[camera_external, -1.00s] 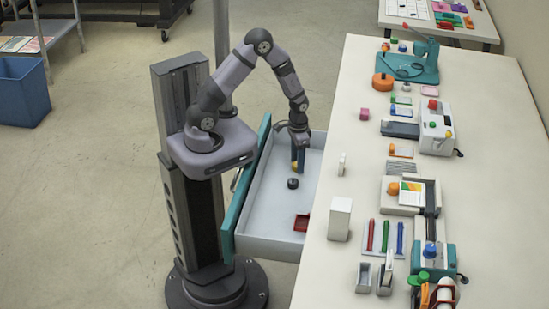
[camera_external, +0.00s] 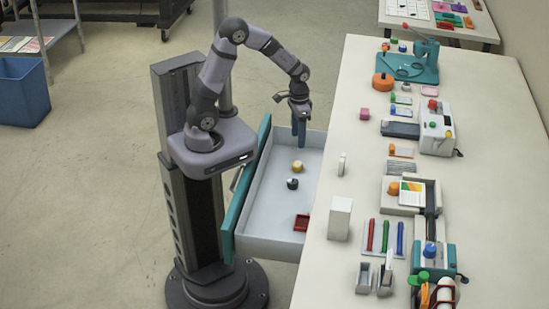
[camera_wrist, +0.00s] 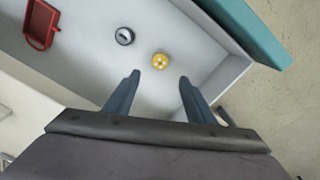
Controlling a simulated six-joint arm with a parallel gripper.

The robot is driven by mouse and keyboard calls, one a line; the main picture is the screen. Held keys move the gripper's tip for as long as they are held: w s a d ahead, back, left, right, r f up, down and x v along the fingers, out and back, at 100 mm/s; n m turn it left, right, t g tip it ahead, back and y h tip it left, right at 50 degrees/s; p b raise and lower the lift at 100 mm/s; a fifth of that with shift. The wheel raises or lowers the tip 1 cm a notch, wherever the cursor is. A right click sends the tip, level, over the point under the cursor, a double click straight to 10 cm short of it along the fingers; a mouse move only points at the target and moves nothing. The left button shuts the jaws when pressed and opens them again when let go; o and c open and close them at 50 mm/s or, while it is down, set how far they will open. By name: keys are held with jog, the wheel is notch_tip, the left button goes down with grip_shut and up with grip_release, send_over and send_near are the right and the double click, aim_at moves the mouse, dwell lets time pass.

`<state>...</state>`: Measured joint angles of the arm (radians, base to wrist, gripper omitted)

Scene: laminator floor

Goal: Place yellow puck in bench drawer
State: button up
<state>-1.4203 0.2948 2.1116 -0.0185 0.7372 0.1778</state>
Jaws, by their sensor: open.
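The yellow puck (camera_external: 298,167) lies on the floor of the open bench drawer (camera_external: 262,222), close to a dark puck. In the wrist view the yellow puck (camera_wrist: 160,61) sits just beyond the fingertips, between their lines and apart from them. The drawer (camera_wrist: 185,22) has a pale inside and a teal front. My gripper (camera_external: 301,143) is above the far end of the drawer, pointing down, higher than the puck. In the wrist view my gripper (camera_wrist: 159,78) has its two blue fingers spread with nothing between them.
A dark puck (camera_external: 292,184) and a red tray (camera_external: 301,223) also lie in the drawer. The workbench (camera_external: 480,200) to the right carries several tools, and a white box (camera_external: 340,219) stands near its edge. Much of the drawer floor is bare.

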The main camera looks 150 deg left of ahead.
jog(key=shift+r, duration=0.2)
jog(key=w+d+r+m, duration=0.2)
jog(key=w+d+m, duration=0.5)
jog(key=w+d, duration=0.8)
jog(key=d+m, duration=0.2)
jog(key=d, duration=0.4)
jog(key=w+d+m, duration=0.1)
jog(key=d+m, duration=0.2)
jog(key=d, duration=0.4)
jog(key=d+m, duration=0.2)
jog(key=d, duration=0.4)
jog(key=shift+w+d+f, duration=0.15)
jog(key=shift+w+d, duration=0.1)
